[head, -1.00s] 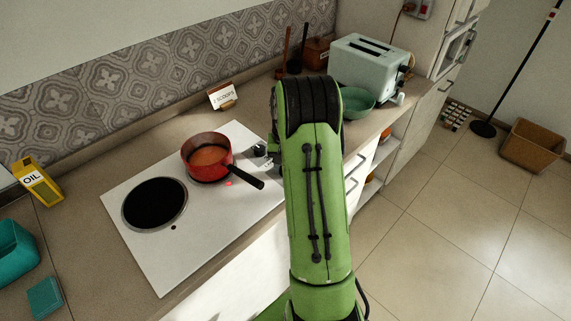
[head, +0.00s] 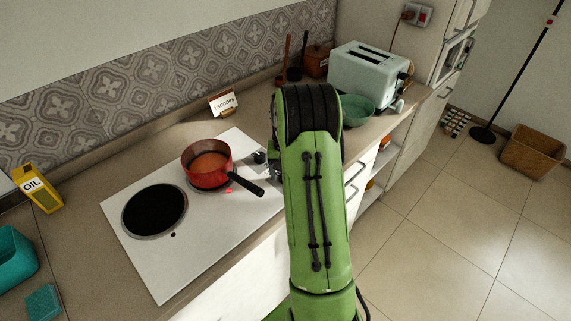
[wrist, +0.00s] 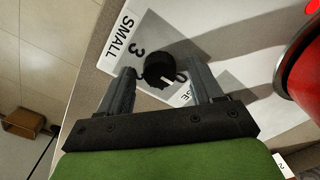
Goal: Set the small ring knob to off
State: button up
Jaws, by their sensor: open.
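The small ring knob (wrist: 159,70) is a round black dial beside the printed word SMALL, with a white mark on its lower right edge. A 3 and part of a 0 show near it. It also shows as a dark knob at the cooktop's right end in the head view (head: 260,156). My gripper (wrist: 162,77) is open, its fingers on either side of the knob with gaps between. I cannot tell how deep the fingertips reach. In the head view my arm hides most of the gripper. Another label by the right finger is partly hidden.
A red pot (head: 207,164) stands on the small ring, its black handle pointing towards my arm; it also shows close on the right in the wrist view (wrist: 303,75). The large ring (head: 154,210) is bare. A small red light (head: 228,191) glows on the white cooktop (head: 190,262).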

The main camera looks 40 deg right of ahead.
notch_tip(320, 180, up, 16)
jog(key=p, duration=0.3)
jog(key=shift+f, duration=0.25)
jog(key=s+a+r+n+t, duration=0.15)
jog(key=s+a+r, duration=0.3)
jog(key=a, duration=0.45)
jog(key=s+a+r+n+t, duration=0.1)
jog(key=s+a+r+n, duration=0.3)
jog(key=a, duration=0.5)
jog(key=s+a+f+n+t, duration=0.2)
jog(key=s+a+n+t, duration=0.1)
jog(key=s+a, duration=0.5)
jog(key=s, duration=0.3)
jog(key=shift+s, duration=0.3)
